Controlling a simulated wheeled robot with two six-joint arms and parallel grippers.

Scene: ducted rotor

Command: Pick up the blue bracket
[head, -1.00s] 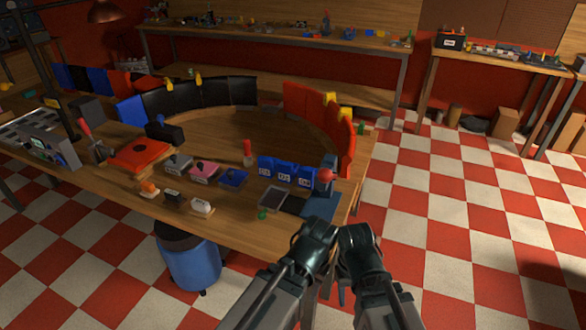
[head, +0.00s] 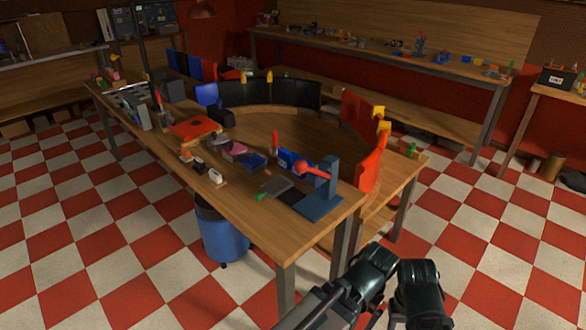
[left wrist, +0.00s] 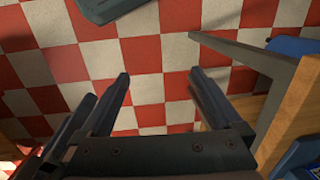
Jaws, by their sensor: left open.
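Several blue parts are on the workbench (head: 250,215) in the head view, and I cannot tell which is the blue bracket. A blue upright panel (head: 208,95) stands at the left end of the black curved wall. Small blue blocks (head: 286,158) sit near the bench's right end, beside a blue stand (head: 322,198) with a red ball-like top. My left gripper (left wrist: 160,76) is open and empty in the left wrist view, over the checkered floor beside the bench. In the head view both my arms are low, off the bench's near right corner; the right fingers are not visible.
Black (head: 270,94) and red (head: 362,125) curved wall pieces ring the bench's opening. A blue bin (head: 225,235) stands under the bench. The bench edge (left wrist: 293,115) and a leg (left wrist: 240,50) are right of my left gripper. Checkered floor is open around the bench.

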